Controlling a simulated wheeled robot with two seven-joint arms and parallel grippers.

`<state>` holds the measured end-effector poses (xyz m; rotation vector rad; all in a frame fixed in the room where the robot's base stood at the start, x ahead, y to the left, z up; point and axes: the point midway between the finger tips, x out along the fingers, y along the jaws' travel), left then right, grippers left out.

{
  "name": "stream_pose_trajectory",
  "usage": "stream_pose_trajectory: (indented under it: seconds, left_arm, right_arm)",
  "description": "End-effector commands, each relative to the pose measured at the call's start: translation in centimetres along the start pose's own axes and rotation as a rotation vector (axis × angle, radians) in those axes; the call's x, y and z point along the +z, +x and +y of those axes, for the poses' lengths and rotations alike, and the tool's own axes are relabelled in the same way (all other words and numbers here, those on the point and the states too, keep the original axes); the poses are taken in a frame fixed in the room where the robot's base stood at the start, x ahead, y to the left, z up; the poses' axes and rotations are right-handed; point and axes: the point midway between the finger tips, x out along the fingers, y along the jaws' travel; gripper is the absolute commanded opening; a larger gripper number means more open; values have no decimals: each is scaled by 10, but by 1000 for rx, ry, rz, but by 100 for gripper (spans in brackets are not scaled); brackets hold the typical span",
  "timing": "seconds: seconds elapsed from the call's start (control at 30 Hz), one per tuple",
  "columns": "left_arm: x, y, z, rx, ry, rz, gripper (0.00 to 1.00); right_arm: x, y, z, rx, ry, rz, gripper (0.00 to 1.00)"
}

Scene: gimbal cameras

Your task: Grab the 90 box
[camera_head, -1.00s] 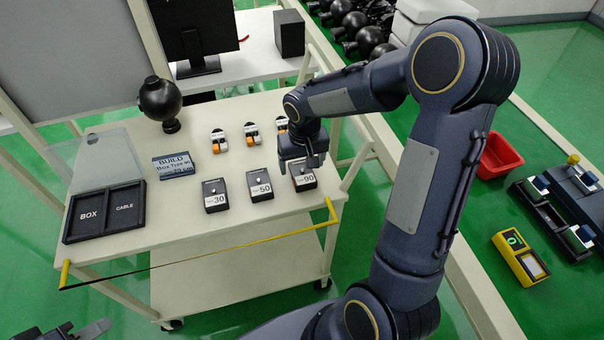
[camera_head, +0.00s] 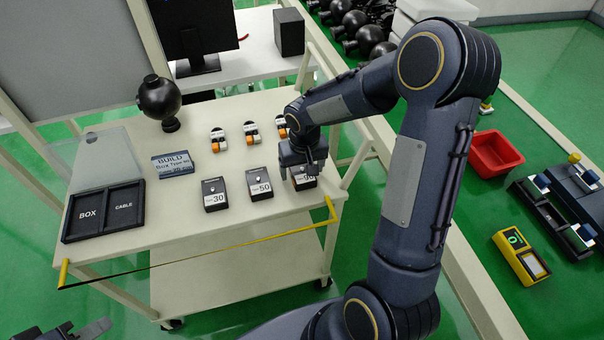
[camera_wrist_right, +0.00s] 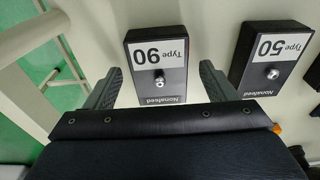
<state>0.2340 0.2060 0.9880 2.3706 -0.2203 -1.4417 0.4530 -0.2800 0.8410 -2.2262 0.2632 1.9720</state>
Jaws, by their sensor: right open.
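The 90 box (camera_head: 304,183) is a small black box with a white "Type 90" label and a silver knob. It stands at the right end of a row of boxes on the cart. My right gripper (camera_head: 302,170) is just above it and hides part of it. In the right wrist view the 90 box (camera_wrist_right: 158,62) lies ahead of the open fingers of my right gripper (camera_wrist_right: 160,84), roughly centred between them. The fingers are empty. Part of my left gripper (camera_head: 75,332) shows at the bottom left edge; its jaw state is unclear.
The 50 box (camera_head: 260,184) stands close to the left of the 90 box; the 30 box (camera_head: 214,194) is further left. A black BOX/CABLE tray (camera_head: 104,234) and a BUILD sign (camera_head: 172,166) are on the left. A yellow rail (camera_head: 250,240) runs along the cart's front.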

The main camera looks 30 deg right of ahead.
Motion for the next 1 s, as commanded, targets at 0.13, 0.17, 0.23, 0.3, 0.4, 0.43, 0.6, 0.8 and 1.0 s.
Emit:
stream_pose_trajectory:
  seconds: [0.13,0.17,0.23,0.3,0.4,0.43,0.6,0.8,1.0]
  left_arm:
    - [1,2,-1,0,0,0,36]
    - [1,2,-1,0,0,0,36]
    - [1,2,-1,0,0,0,36]
    - [1,2,-1,0,0,0,36]
    - [1,2,-1,0,0,0,36]
    - [1,2,-1,0,0,0,36]
    - [1,2,-1,0,0,0,36]
    - [1,1,-1,0,0,0,36]
    - [0,1,0,0,0,0,36]
  right_arm:
    - [0,1,0,0,0,0,78]
    - [0,1,0,0,0,0,78]
    - [0,1,0,0,0,0,78]
    - [0,1,0,0,0,0,78]
    - [0,1,0,0,0,0,74]
    - [0,1,0,0,0,0,70]
    - [0,1,0,0,0,0,48]
    - [0,1,0,0,0,0,26]
    - [0,0,0,0,0,0,26]
